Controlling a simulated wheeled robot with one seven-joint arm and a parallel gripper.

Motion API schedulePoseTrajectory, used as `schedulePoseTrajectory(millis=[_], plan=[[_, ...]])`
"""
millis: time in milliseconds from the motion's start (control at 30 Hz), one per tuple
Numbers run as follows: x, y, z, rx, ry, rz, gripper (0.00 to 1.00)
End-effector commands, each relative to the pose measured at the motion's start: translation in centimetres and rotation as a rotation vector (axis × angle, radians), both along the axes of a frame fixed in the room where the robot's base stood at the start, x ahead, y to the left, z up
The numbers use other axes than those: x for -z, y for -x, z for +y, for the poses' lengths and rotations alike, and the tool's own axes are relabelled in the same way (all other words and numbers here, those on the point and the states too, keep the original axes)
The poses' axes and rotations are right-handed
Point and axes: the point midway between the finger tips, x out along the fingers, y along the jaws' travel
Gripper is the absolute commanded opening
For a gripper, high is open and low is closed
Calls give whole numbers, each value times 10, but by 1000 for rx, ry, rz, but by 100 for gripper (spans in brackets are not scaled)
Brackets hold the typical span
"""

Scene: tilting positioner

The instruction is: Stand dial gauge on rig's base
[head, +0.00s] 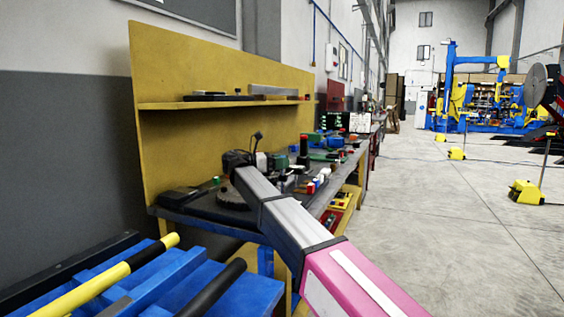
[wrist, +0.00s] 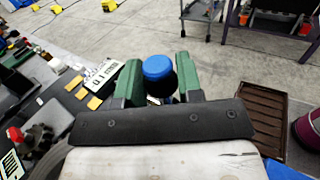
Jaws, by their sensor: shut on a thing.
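My gripper (wrist: 158,80) has two green fingers in the wrist view, shut on a blue round-topped thing (wrist: 158,68). Its lower part is hidden behind the gripper body, and I cannot tell whether it is the dial gauge. In the head view my grey and pink arm reaches over the bench and hides much of what lies behind it. A dark round disc (head: 231,197) lies on the bench beside my arm; part of a grey disc shows at lower left in the wrist view (wrist: 48,165). I cannot tell whether it belongs to the rig's base.
The dark bench (head: 190,209) holds many small parts, with a yellow back panel and shelf (head: 220,104) behind. In the wrist view a white marked plate (wrist: 103,74) and yellow squares lie left, and a brown tray (wrist: 265,118) lies right. Open floor (head: 440,215) is at right.

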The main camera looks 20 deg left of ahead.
Motion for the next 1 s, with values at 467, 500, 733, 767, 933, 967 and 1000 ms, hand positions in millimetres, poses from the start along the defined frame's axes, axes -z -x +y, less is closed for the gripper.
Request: schedulePoseTrajectory(millis=[467, 500, 733, 767, 933, 967, 1000], plan=[[3, 0, 0, 0, 0, 1, 63], [3, 0, 1, 0, 0, 1, 63], [2, 10, 22, -2, 0, 0, 63], [2, 13, 26, -2, 0, 0, 63], [2, 28, 56, -2, 0, 0, 63], [2, 31, 61, -2, 0, 0, 63], [2, 35, 67, -2, 0, 0, 63]])
